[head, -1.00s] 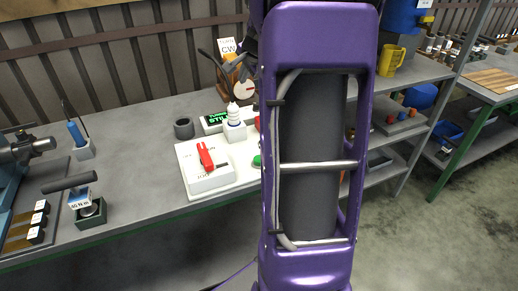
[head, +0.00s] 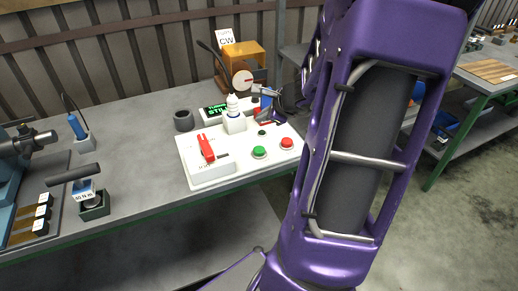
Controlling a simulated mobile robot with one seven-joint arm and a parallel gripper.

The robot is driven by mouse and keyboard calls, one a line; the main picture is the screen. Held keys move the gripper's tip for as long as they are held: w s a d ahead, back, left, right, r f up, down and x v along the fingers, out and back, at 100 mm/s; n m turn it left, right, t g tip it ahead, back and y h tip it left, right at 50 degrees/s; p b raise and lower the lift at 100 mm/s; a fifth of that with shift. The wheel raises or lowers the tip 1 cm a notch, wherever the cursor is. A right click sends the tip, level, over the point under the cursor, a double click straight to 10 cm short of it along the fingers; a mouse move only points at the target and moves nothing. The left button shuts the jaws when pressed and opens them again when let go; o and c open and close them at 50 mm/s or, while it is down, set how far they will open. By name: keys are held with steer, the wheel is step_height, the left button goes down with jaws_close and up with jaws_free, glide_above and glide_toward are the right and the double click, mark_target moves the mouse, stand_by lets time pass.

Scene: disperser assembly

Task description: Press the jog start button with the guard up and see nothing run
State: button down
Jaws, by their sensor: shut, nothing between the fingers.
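A white control panel (head: 222,172) lies on the bench. It carries a green button (head: 259,152), a red button (head: 287,143) to its right and a red lever switch (head: 206,149) at the left. I take the green button to be the jog start; its label is not readable. A display (head: 214,112) behind the panel shows green lettering that seems to read STILL. My gripper (head: 262,92) is shut and empty, above the back right of the panel and behind the buttons, apart from the green one. I cannot make out the guard for certain.
A white ribbed piece (head: 233,112) stands at the panel's back edge, beside a dark ring (head: 183,121). An orange-brown box (head: 243,60) with a dial and CW card stands behind. A torque tool (head: 90,193) is at left. The bench (head: 135,135) is clear between.

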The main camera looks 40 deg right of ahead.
mark_target(259, 148)
steer(key=shift+f, duration=0.1)
step_height(259, 148, down, 9)
steer(key=b, duration=0.8)
steer(key=shift+r, duration=0.2)
steer(key=shift+f, duration=0.1)
stand_by(1.6)
steer(key=shift+f+b, duration=0.3)
steer(key=shift+f, duration=0.95)
stand_by(0.8)
steer(key=shift+r, duration=0.1)
steer(key=shift+r+p, duration=1.1)
steer(key=shift+r, duration=0.15)
